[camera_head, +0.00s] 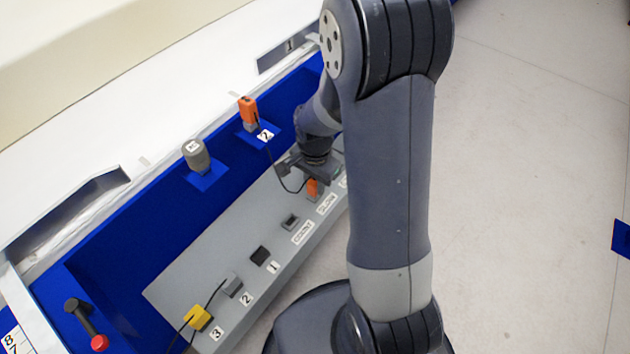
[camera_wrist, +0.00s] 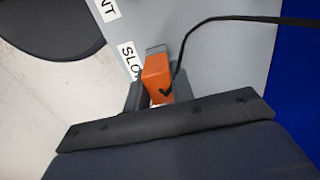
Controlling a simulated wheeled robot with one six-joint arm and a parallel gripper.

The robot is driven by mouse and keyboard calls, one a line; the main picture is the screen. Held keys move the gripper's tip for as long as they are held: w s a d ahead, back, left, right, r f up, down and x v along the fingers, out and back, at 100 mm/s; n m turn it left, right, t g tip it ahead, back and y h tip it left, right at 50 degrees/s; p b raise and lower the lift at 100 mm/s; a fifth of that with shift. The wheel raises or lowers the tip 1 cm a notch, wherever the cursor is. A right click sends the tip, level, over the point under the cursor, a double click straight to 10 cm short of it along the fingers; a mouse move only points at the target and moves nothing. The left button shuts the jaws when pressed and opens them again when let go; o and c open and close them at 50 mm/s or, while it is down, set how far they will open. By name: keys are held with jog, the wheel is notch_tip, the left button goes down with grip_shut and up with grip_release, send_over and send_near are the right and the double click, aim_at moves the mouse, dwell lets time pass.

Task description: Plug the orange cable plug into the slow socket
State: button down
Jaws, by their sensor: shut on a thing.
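The orange cable plug (camera_wrist: 157,77) is between the fingers of my gripper (camera_wrist: 158,92) in the wrist view. A black cable runs from it off to the right. A grey block (camera_wrist: 155,50), seemingly the slow socket, is right at the plug's far end, beside a partly hidden label reading "SLO" (camera_wrist: 127,58). I cannot tell how deep the plug sits in it. In the head view the plug (camera_head: 313,187) shows just below my gripper (camera_head: 308,176), over the grey panel. My arm hides part of that end of the panel.
The grey panel (camera_head: 185,285) carries a grey socket (camera_head: 290,222), a dark socket (camera_head: 260,255) and another grey one (camera_head: 232,287). A yellow plug (camera_head: 198,318) with a black cable is near label 3. An orange block (camera_head: 248,112) and grey knob (camera_head: 196,156) stand on blue ledges. A red-ended lever (camera_head: 86,325) is lower left.

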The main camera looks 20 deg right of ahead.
aim_at(315, 181)
jog(key=shift+f, duration=0.35)
jog(key=c, duration=1.1)
grip_release()
jog(key=shift+c, duration=0.2)
jog(key=shift+r, duration=0.2)
jog(key=shift+r+p, duration=2.4)
jog(key=shift+r, duration=0.5)
jog(key=shift+r, duration=0.1)
notch_tip(315, 181, up, 11)
jog(key=p, duration=0.2)
jog(key=shift+f, duration=0.2)
